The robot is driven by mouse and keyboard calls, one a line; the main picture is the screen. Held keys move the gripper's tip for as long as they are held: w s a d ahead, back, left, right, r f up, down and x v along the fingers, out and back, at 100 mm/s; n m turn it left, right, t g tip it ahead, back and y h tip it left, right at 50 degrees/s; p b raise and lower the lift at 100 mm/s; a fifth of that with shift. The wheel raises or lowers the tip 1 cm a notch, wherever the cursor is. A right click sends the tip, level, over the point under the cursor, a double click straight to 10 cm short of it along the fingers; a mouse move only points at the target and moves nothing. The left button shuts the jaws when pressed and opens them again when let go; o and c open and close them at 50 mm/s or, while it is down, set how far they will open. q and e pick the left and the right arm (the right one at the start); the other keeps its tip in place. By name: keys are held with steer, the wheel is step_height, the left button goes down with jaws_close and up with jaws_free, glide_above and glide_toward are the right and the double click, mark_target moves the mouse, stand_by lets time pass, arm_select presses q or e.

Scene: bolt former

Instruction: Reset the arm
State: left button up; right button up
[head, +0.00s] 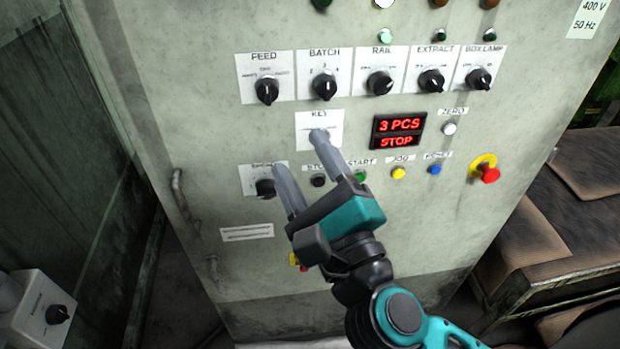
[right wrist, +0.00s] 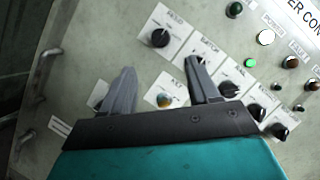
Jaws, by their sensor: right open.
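My right gripper (head: 305,170) is open and empty in front of the grey control cabinet (head: 215,120). Its two fingers point up at the panel, near the key switch (head: 320,140) and the start button. In the right wrist view, the open fingers (right wrist: 158,90) stand on either side of the key switch (right wrist: 165,100), with a gap between them. I cannot tell whether a fingertip touches the panel. My left gripper is not in view.
A row of black knobs (head: 325,88) runs above. A red display (head: 398,131) reads "3 PCS STOP". A red emergency button (head: 490,174) sticks out at the right. A metal handle (head: 181,195) is at the left edge. A table with brown sheets (head: 520,245) stands at the right.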

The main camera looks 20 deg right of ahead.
steer(key=shift+s+f, duration=0.15)
steer(key=shift+s, duration=0.55)
steer(key=a+f+n+g+y+p, duration=0.1)
steer(key=a+f+n+g+y, duration=0.15)
steer(key=f+n, duration=0.65)
steer(key=a+f+n+g+y, duration=0.15)
steer(key=f+n+y, duration=0.3)
steer(key=n, duration=0.75)
steer(key=s+d+f+n+g+h, duration=0.2)
steer(key=d+f+n+g, duration=0.1)
steer(key=f, duration=0.6)
steer(key=s+d+f+n+g+h, duration=0.2)
steer(key=d+f+n+g, duration=0.1)
steer(key=f, duration=0.5)
steer(key=shift+d+f+n+h+p, duration=0.35)
steer(key=shift+d+n, duration=0.3)
steer(key=shift+n, duration=0.35)
steer(key=shift+s, duration=0.1)
